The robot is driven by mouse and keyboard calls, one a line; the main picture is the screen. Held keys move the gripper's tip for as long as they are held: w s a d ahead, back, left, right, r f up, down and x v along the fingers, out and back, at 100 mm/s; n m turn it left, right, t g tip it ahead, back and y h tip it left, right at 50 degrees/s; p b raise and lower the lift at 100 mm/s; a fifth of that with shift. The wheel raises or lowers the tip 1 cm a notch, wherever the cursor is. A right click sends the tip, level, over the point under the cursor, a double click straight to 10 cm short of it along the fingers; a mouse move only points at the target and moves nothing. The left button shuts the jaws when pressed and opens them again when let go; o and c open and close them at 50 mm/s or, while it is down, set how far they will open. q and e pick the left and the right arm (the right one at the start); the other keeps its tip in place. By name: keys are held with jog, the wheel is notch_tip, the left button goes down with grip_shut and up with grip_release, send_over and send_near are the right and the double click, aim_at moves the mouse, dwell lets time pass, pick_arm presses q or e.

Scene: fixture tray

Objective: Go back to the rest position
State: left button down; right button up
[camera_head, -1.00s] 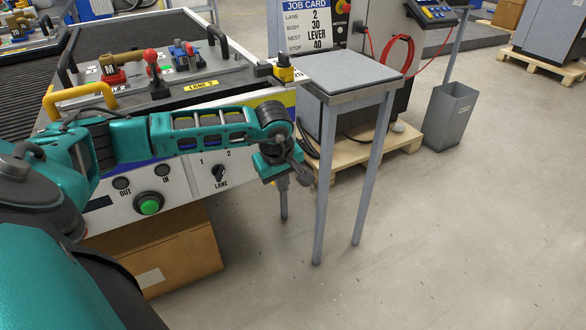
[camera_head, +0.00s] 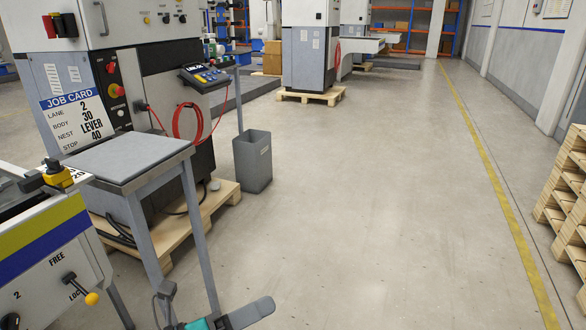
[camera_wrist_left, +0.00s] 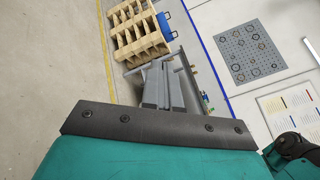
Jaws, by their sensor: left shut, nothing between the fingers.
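My left gripper (camera_head: 252,312) shows at the bottom edge of the head view, over the floor right of the small grey stand. Only its grey end and a bit of teal arm are in frame. In the left wrist view the fingers of my left gripper (camera_wrist_left: 165,85) point away from the camera, shut and empty. My right gripper is not visible in either view.
The grey-topped stand (camera_head: 130,157) is close by on the left, beside the bench (camera_head: 35,240) with its yellow-tipped lever (camera_head: 91,298). A grey bin (camera_head: 252,160) stands behind. Wooden pallets (camera_head: 570,200) are at the right. Floor between is clear.

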pick_arm(q)
jog(key=s+a+f+n+t+y, duration=0.1)
jog(key=s+a+f+n+y, duration=0.25)
jog(key=n, duration=0.75)
jog(key=s+a+f+n+y, duration=0.15)
jog(key=f+n+y, duration=0.4)
jog(key=n, duration=0.55)
jog(key=s+a+f+n+t+y, duration=0.15)
jog(key=a+f+n+y, duration=0.3)
jog(key=n, duration=0.65)
jog(key=s+a+r+n+g+p, duration=0.1)
jog(key=r+p, duration=0.5)
jog(key=p, duration=0.6)
jog(key=shift+s+a, duration=0.6)
jog(key=shift+s, duration=0.6)
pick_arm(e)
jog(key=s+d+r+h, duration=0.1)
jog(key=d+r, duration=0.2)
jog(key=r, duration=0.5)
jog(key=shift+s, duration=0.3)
